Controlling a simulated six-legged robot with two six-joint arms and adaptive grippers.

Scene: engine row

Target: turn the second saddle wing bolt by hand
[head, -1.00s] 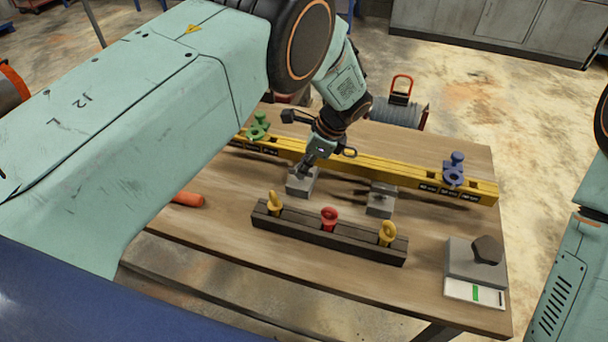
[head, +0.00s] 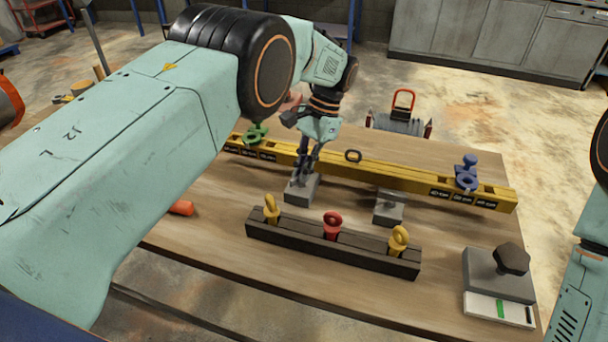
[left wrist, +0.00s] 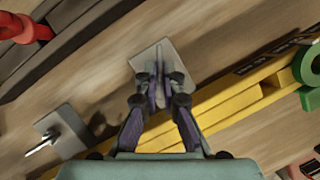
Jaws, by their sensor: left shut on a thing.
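Two grey saddle blocks stand along the near side of the yellow beam (head: 400,178). My left gripper (head: 300,178) points down at the left saddle block (head: 300,190). In the left wrist view, its two fingers (left wrist: 160,88) are closed around the thin upright wing bolt (left wrist: 159,56) on the grey saddle plate (left wrist: 150,60). The fingers hide most of the bolt. The other saddle block (head: 389,209) stands apart to the right; its wing bolt (left wrist: 42,145) shows free in the left wrist view. My right gripper is out of view.
A dark rack (head: 290,240) with two yellow eye bolts and a red one (head: 332,226) lies in front. Green (head: 255,134) and blue (head: 467,174) pieces sit on the beam. A grey block with a dark hex knob (head: 512,258) stands at the right corner.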

